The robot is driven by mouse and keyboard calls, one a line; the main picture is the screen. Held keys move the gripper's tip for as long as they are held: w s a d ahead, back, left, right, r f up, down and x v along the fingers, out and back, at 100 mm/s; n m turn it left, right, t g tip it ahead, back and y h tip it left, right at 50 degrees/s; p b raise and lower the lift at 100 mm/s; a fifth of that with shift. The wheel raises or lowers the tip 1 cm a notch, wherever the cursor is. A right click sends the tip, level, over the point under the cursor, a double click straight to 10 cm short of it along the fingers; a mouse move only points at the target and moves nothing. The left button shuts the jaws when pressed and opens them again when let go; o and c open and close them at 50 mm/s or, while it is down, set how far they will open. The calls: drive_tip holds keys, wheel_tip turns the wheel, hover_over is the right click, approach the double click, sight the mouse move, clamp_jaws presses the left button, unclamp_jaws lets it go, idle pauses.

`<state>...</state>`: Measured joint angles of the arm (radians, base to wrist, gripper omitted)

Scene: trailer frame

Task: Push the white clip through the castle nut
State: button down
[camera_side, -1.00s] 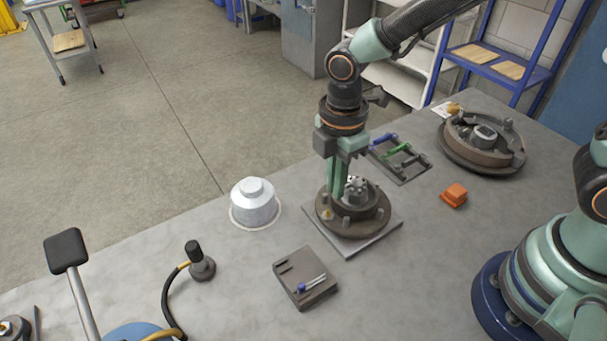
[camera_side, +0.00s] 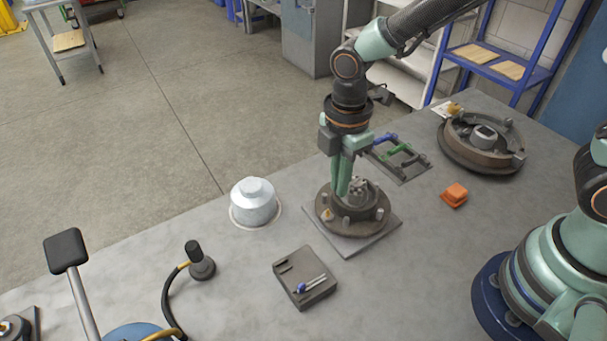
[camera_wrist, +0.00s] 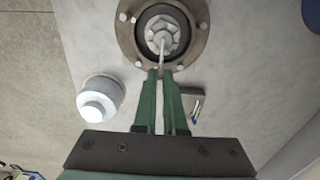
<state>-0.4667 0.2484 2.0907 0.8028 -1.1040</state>
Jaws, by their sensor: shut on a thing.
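The castle nut (camera_side: 361,187) stands at the centre of the round brown hub (camera_side: 334,228), which sits on a square plate. The wrist view also shows the nut (camera_wrist: 158,26), grey with notches, inside the hub's bolted flange (camera_wrist: 127,28). My gripper (camera_side: 342,192) points down at the nut's left side in the side view. In the wrist view its green fingers (camera_wrist: 161,74) are close together, shut on the white clip (camera_wrist: 162,54). The thin clip reaches from the fingertips onto the nut. I cannot tell how deep it sits in the nut.
A silver cap (camera_side: 254,204) stands left of the hub. A grey tray (camera_side: 291,270) with a blue-headed pin lies in front. A rack (camera_side: 412,174) with blue and green handles lies behind. An orange block (camera_side: 454,195) and a drum (camera_side: 455,157) are to the right.

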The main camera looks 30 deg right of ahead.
drive_tip(key=shift+d, duration=0.65)
idle(1.1)
drive_tip(key=c, duration=0.5)
unclamp_jaws()
drive_tip(key=shift+r, duration=3.5)
drive_tip(key=s+d+r+m+t, duration=0.1)
drive_tip(key=d+r+m+t, duration=0.1)
drive_tip(key=d+m, duration=0.3)
drive_tip(key=s+d+r+m+t, duration=0.1)
drive_tip(key=d+r+m, duration=0.2)
drive_tip(key=d+m, duration=0.2)
drive_tip(key=s+d+r+m+t, duration=0.1)
drive_tip(key=d+r+m+t, duration=0.1)
drive_tip(key=d+m, duration=0.3)
drive_tip(key=shift+s+r+m+t, duration=0.15)
drive_tip(key=shift+s+r+m, duration=0.1)
drive_tip(key=shift+m, duration=0.5)
drive_tip(key=shift+s+r+m+t, duration=0.1)
drive_tip(key=shift+r+m+t, duration=0.1)
drive_tip(key=shift+m, duration=0.55)
